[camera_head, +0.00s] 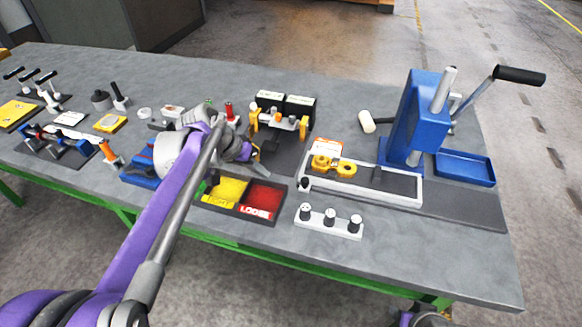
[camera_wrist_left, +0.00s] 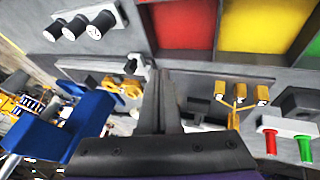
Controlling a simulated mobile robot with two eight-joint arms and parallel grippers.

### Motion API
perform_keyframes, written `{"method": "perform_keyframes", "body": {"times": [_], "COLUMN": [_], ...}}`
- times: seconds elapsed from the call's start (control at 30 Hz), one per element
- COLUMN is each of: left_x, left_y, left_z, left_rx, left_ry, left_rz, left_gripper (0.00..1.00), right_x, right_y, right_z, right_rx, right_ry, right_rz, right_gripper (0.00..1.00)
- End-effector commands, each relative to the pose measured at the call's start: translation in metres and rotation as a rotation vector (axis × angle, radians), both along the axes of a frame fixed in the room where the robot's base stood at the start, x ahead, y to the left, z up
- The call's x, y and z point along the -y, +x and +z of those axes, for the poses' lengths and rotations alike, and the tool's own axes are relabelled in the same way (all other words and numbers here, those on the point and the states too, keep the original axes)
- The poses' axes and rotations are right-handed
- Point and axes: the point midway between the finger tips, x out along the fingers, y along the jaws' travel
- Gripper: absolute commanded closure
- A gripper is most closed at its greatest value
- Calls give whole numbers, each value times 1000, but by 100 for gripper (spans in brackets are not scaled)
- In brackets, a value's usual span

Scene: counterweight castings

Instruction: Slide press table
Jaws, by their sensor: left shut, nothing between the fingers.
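The press table is a long white-edged slide (camera_head: 405,199) running toward the blue press (camera_head: 398,125) in the head view. My left gripper (camera_head: 262,168) is left of that end, above the bench, shut and empty. In the left wrist view the shut fingers (camera_wrist_left: 162,95) point close to the knob (camera_wrist_left: 136,60), with the yellow castings (camera_wrist_left: 125,88) and blue press (camera_wrist_left: 62,125) to the left. Contact with the knob cannot be told.
A red and yellow sorting tray (camera_head: 238,210) lies below my left gripper. A white block with three dark knobs (camera_head: 329,222) stands in front of the slide. A yellow fixture (camera_head: 278,120) stands behind. A blue tray (camera_head: 465,167) is right of the press.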

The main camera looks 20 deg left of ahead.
Motion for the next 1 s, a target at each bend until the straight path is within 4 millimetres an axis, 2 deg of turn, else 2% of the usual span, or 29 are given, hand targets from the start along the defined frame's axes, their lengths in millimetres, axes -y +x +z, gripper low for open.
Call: {"method": "perform_keyframes", "body": {"times": [0.03,0.1,0.2,0.37,0.57,0.9,1.0], "left_x": [-11,-20,-30,-32,-18,16,34], "left_y": [19,36,52,62,71,97,95], "left_z": [2,4,5,3,-18,-76,-73], "left_rx": [9,24,41,50,50,51,50], "left_ry": [-26,-57,-87,-105,-104,-104,-103], "left_rz": [-10,-27,-46,-59,-62,-60,-62], "left_gripper": [100,100,100,100,100,100,100], "right_x": [0,0,0,0,0,0,0], "right_y": [0,0,0,0,0,0,1], "right_z": [0,1,1,1,0,0,4], "right_rx": [0,0,0,0,0,0,2], "right_ry": [0,0,0,0,0,0,0], "right_rz": [0,0,0,0,0,0,0], "right_gripper": [50,50,50,50,50,50,50]}}
